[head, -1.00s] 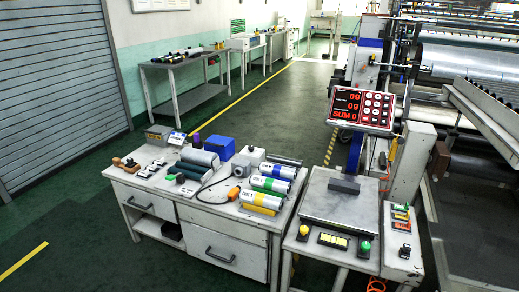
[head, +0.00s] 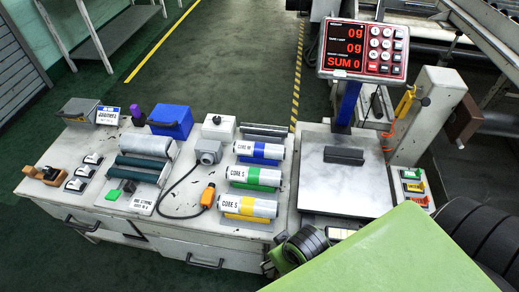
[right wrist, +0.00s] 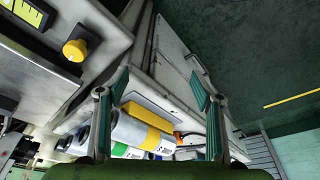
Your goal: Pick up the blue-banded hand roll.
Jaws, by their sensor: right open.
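The blue-banded hand roll (head: 260,151) is a white cylinder lying on the workbench, farthest back of three rolls. The green-banded roll (head: 251,177) and yellow-banded roll (head: 246,207) lie in front of it. In the right wrist view the yellow-banded roll (right wrist: 142,130) is nearest, and the blue-banded roll is mostly hidden behind the others. My right gripper (right wrist: 160,85) is open and empty, fingers spread, in front of the bench; its dark parts show at the bottom of the head view. The left gripper is not in view.
A scale (head: 343,183) with a dark block (head: 344,156) stands right of the rolls, under a red display (head: 362,48). A grey box (head: 218,127) and dark bars (head: 264,131) stand behind.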

